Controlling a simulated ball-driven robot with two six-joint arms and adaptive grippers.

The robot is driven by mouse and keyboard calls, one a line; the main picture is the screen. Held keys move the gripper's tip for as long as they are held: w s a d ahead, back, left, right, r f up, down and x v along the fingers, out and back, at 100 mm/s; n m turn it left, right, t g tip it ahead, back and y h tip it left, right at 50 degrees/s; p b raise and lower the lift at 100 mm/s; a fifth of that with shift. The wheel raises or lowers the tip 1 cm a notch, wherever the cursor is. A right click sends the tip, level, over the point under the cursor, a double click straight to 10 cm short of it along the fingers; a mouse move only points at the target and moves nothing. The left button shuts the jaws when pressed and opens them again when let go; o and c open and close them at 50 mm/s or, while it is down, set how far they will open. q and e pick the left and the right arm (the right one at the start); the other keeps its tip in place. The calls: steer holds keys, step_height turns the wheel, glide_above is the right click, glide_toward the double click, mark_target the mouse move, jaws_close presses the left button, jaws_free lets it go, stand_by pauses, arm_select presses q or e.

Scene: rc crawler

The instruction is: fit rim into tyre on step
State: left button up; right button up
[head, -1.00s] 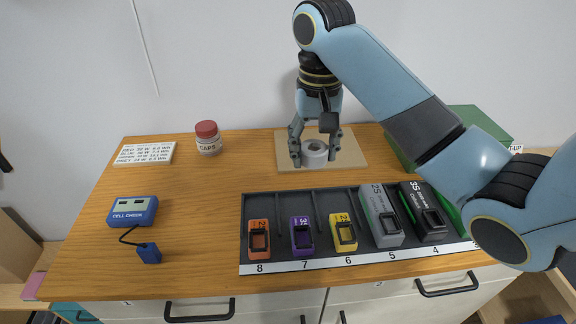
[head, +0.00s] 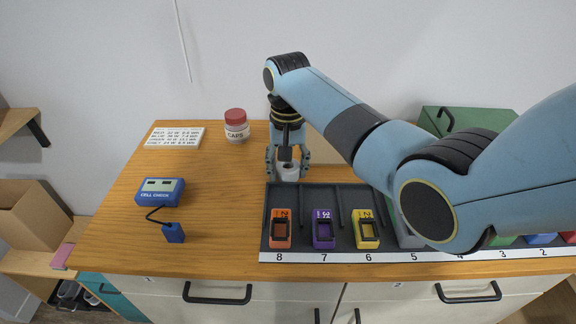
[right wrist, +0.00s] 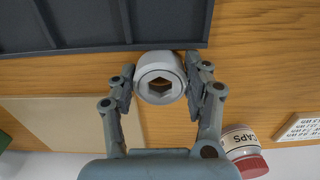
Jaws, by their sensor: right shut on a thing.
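My right gripper (head: 287,160) is shut on a light grey round rim (head: 288,173) and holds it near the back edge of the dark rack. In the right wrist view, the rim (right wrist: 160,77) sits between the two fingers (right wrist: 163,82), and a hexagonal hole shows in its face. I cannot tell how high it is above the wood. A pale flat board (head: 318,147), possibly the step, lies behind my right arm and is partly hidden; it also shows in the right wrist view (right wrist: 55,125). I see no tyre. My left gripper is out of view.
The dark rack (head: 333,195) holds orange (head: 281,229), purple (head: 323,229) and yellow (head: 366,229) packs in front. A caps jar (head: 236,127), a label card (head: 174,139) and a blue cell checker (head: 159,192) stand left. A green box (head: 470,121) is at back right.

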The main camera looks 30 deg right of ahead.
steer(key=o, duration=0.9)
steer(key=shift+f, duration=0.1)
steer(key=shift+o, duration=0.2)
